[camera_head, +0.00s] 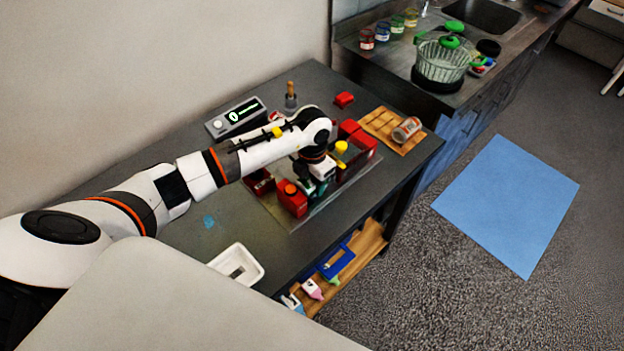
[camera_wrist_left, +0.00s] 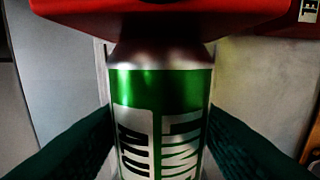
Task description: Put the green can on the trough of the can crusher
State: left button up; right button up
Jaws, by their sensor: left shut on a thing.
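The green can (camera_wrist_left: 160,88), with a silver top and white and black lettering, fills the middle of the left wrist view. My left gripper (camera_wrist_left: 158,125) is shut on it, with a dark green finger on either side. In the head view my left gripper (camera_head: 318,187) is low over the can crusher, whose red blocks (camera_head: 291,199) stand on a grey plate; my gripper largely hides the can there. A red crusher part (camera_wrist_left: 160,14) overlaps the can's top end in the wrist view; I cannot tell whether they touch. The trough is mostly hidden.
A wooden tray (camera_head: 380,124) with a silver and red can (camera_head: 406,130) on it is right of the crusher. A grey device with a display (camera_head: 237,117) stands behind my arm. A white dish (camera_head: 252,258) is at the front.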

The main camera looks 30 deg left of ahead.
dwell(0.7)
pick_arm(q)
jog(key=o, duration=0.8)
jog(key=shift+r, duration=0.15)
jog(key=shift+r+p, duration=2.15)
jog(key=shift+r, duration=1.25)
jog(key=shift+d+f, duration=0.1)
jog(key=shift+d, duration=0.05)
